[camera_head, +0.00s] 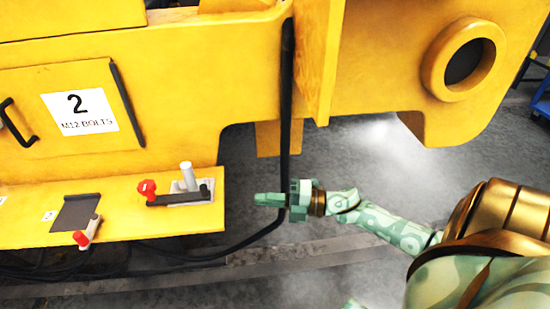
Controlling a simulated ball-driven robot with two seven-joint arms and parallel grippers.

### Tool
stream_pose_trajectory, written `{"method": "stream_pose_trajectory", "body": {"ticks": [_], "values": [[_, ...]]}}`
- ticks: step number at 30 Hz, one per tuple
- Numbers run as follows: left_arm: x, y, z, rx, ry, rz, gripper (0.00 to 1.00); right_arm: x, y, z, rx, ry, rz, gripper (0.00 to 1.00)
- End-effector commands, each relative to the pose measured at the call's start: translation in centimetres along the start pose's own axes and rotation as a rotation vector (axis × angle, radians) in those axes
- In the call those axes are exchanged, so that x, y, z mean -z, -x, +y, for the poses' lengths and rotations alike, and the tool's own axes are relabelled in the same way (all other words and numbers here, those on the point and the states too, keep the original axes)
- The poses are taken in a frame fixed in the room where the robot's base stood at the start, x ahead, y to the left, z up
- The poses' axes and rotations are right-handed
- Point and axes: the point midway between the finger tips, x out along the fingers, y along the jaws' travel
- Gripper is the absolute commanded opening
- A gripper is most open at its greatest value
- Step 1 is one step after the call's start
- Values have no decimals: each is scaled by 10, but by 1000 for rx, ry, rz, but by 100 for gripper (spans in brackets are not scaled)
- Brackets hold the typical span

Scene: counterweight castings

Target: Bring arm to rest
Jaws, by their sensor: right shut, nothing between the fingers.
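My right gripper (270,199) is in the middle of the view, at the end of my green patterned right arm (400,232), which comes in from the right. Its fingers point left and are shut with nothing between them. It is in the air to the right of the yellow ledge, apart from the lever on it. It overlaps the black cable behind it in the picture; I cannot tell the distance between them. My left gripper is not in view.
The yellow ledge (120,240) carries a red-knobbed lever (175,197) and a second red-tipped lever (88,232). Behind stands a yellow casting (180,90) with a panel labelled 2 M12 BOLTS (80,112). A black cable (286,100) hangs down to the floor. Grey floor (370,165) lies open beyond my arm.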

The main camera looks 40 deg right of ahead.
Motion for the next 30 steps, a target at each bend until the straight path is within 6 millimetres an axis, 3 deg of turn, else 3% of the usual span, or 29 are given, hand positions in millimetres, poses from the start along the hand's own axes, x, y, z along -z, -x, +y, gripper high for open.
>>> {"method": "stream_pose_trajectory", "body": {"ticks": [5, 13, 17, 20, 23, 24, 26, 29, 30], "values": [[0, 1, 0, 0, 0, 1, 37, 1, 18, -1, 1, 0, 1, 0], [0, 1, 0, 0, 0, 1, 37, 0, 20, -1, 0, -8, 1, 0], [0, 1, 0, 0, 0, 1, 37, -24, 26, -14, 36, -85, -119, 0], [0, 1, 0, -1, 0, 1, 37, -59, 53, -63, 102, -250, -336, 0], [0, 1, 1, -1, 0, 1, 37, -72, 94, -141, 184, -478, -591, 0], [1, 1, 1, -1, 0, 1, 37, -68, 113, -174, 221, -566, -686, 0], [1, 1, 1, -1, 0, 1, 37, -56, 141, -221, 278, -688, -818, 0], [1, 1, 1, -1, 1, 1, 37, -16, 186, -292, 385, -872, -1016, 0], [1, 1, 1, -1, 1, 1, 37, 5, 202, -317, 429, -942, -1088, 0]]}}
